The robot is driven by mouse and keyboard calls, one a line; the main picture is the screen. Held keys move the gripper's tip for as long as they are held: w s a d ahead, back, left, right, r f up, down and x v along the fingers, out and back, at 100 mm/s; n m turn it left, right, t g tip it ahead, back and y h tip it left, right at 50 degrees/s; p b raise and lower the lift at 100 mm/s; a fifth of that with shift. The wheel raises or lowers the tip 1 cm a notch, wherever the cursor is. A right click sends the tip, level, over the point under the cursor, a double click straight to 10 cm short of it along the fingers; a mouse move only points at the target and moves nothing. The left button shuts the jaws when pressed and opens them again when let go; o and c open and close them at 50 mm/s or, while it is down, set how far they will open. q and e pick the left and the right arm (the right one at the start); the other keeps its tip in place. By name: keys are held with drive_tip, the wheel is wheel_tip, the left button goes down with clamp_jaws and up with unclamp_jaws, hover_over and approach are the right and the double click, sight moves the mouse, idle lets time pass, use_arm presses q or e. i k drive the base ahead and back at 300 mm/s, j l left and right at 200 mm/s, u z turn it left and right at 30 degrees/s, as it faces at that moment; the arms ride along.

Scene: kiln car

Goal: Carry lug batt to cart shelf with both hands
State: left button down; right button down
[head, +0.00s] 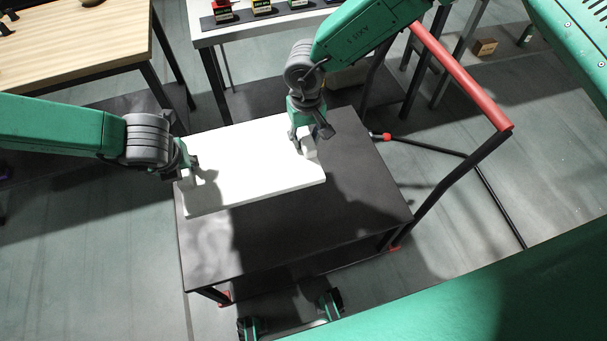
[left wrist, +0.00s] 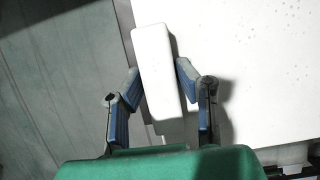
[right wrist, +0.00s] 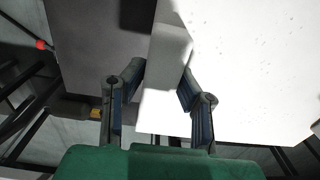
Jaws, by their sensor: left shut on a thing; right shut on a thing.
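The lug batt (head: 250,165) is a white slab with a raised white lug at each end. In the head view it lies over the far part of the dark cart shelf (head: 290,232); I cannot tell whether it touches the shelf. My left gripper (head: 190,166) is shut on the left lug (left wrist: 158,75), with a finger on either side in the left wrist view. My right gripper (head: 303,138) is shut on the right lug (right wrist: 170,55) in the same way. The slab's top (right wrist: 240,60) looks speckled in the wrist views.
The cart has a red push handle (head: 462,75) at the right. A wooden-topped table (head: 75,45) stands at the upper left and a white table (head: 265,28) with small items stands behind. The near part of the shelf is bare.

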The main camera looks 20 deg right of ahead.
sight(331, 169)
drive_tip(key=i+l, duration=0.1)
drive_tip(key=l, duration=0.55)
drive_tip(key=i+l, duration=0.1)
drive_tip(key=l, duration=0.55)
